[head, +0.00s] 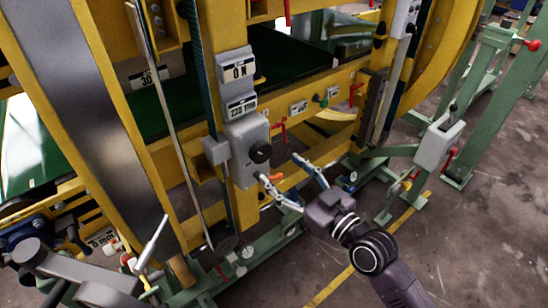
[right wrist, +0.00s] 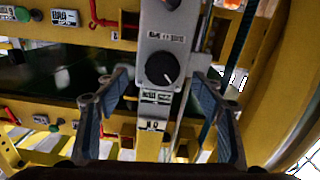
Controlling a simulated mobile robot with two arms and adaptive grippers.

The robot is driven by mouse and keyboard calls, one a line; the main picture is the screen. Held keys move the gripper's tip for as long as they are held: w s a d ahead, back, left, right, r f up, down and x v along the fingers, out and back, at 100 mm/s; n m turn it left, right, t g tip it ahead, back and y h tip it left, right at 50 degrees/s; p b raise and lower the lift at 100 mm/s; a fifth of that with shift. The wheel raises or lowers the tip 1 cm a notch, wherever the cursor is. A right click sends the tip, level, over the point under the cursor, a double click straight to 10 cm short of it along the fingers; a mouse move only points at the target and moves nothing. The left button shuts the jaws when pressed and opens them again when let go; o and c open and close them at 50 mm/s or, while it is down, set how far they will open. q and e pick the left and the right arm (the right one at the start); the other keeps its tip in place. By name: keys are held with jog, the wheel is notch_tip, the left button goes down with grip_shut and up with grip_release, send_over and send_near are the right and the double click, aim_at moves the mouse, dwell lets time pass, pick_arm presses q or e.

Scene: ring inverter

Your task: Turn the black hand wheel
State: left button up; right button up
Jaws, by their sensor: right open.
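The black hand wheel (head: 261,152) is a round knob on the front of a grey box on the yellow machine. In the right wrist view it (right wrist: 161,69) faces me, with a white pointer mark on its face. My right gripper (head: 280,168) is open and empty, its fingers pointing at the grey box just short of the wheel. In the right wrist view the fingers spread to either side of the wheel, with no visible contact.
Grey label boxes (head: 236,75) sit above the wheel. Small red-handled valves (head: 280,130) stand to its right. A grey switch box (head: 438,145) on a green frame is farther right. The concrete floor (head: 470,230) at right is mostly clear.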

aim_at(264, 154)
jog(key=x, duration=0.2)
jog(key=p+x, duration=0.1)
jog(key=x, duration=0.1)
jog(key=r+x, duration=0.1)
jog(key=x, duration=0.1)
jog(key=shift+w+a, duration=0.1)
jog(key=shift+a, duration=0.3)
jog(key=shift+w+a, duration=0.35)
jog(key=shift+w, duration=0.2)
jog(key=c, duration=1.2)
